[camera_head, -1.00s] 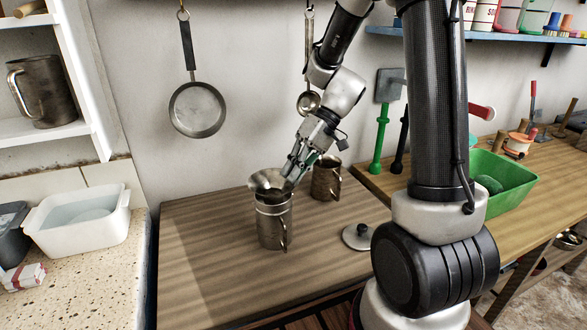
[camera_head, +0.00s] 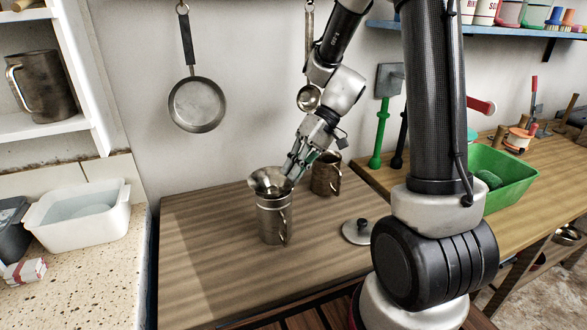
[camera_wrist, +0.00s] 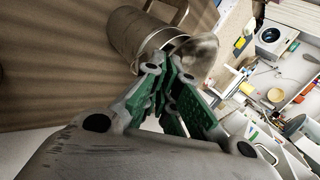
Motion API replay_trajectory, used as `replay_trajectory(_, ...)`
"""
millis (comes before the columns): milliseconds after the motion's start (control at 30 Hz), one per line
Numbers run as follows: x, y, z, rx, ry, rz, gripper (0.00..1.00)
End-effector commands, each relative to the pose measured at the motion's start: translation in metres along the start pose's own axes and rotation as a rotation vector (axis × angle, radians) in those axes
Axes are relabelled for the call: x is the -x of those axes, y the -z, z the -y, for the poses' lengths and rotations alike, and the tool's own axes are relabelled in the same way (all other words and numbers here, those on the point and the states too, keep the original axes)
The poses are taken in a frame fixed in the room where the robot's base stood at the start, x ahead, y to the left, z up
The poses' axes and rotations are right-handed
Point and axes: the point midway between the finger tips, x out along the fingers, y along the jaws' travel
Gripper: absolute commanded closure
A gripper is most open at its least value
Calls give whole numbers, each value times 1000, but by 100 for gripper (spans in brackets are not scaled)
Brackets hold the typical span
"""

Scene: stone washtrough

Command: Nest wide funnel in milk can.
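The wide funnel (camera_head: 266,180) is silvery metal with a flared rim. It stands at the mouth of the milk can (camera_head: 272,222), looking slightly tilted, its lower end hidden by the can. The can is upright on the wooden table, its handle to the right. In the wrist view, the funnel (camera_wrist: 200,55) lies just beyond my fingertips, with the can (camera_wrist: 135,38) behind it. My gripper (camera_head: 294,174) reaches down from the upper right to the funnel's right rim. Its green-padded fingers (camera_wrist: 168,72) look narrowly closed around the rim; the exact contact is partly hidden.
A darker metal mug (camera_head: 326,178) stands just behind and right of the can. A round lid with a knob (camera_head: 357,233) lies to the right. A pan (camera_head: 197,105) hangs on the wall. The table (camera_head: 205,255) is clear on the left and front.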

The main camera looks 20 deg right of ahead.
Motion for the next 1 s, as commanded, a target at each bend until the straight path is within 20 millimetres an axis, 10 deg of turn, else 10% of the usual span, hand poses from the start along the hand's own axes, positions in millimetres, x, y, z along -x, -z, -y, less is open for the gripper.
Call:
replay_trajectory(367,0,0,0,0,0,0,100)
replay_trajectory(533,0,0,0,0,0,0,70)
replay_trajectory(1000,0,0,0,0,0,0,48)
